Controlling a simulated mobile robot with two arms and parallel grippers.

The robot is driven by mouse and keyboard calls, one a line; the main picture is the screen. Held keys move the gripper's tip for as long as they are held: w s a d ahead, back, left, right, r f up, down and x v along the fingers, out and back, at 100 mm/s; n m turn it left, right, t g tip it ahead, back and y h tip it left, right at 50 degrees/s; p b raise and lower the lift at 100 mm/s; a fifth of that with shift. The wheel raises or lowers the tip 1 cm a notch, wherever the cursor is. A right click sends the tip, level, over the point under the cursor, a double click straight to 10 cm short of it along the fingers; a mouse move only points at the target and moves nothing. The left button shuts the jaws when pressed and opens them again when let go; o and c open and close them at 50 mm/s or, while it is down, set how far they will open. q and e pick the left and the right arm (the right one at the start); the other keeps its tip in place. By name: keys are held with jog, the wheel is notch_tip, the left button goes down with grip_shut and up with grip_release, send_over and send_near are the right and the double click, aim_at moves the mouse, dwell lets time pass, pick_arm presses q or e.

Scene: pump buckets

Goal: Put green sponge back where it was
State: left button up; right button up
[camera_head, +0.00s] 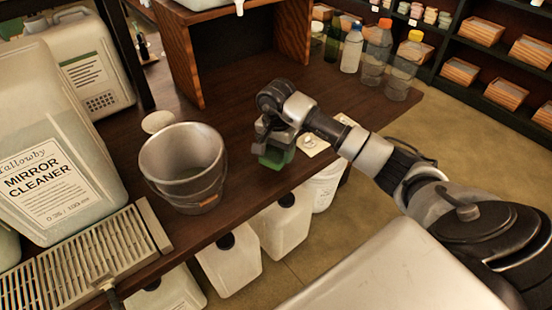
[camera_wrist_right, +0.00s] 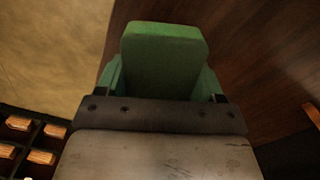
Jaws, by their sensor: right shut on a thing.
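The green sponge (camera_head: 277,157) is in my right gripper (camera_head: 275,148), at the front part of the dark wooden table (camera_head: 243,88). In the right wrist view the sponge (camera_wrist_right: 165,60) fills the space between the fingers of the right gripper (camera_wrist_right: 163,82). My right gripper is shut on it. From these views I cannot tell whether the sponge touches the tabletop. A grey metal bucket (camera_head: 183,165) stands to the left of the gripper, apart from it. My left gripper does not show.
A large mirror cleaner jug (camera_head: 45,165) and a metal drip grate (camera_head: 85,262) are at the left. A wooden stand (camera_head: 180,60) is behind. Several bottles (camera_head: 352,50) stand at the back right. White jugs (camera_head: 283,222) are below the table edge.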

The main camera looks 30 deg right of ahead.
notch_tip(320, 180, down, 4)
jog(key=shift+r, duration=0.1)
jog(key=shift+w+f, duration=0.1)
jog(key=shift+f, duration=0.1)
jog(key=shift+f, duration=0.25)
jog(key=o, duration=0.8)
jog(key=shift+r, duration=0.1)
jog(key=shift+r, duration=0.2)
notch_tip(320, 180, up, 12)
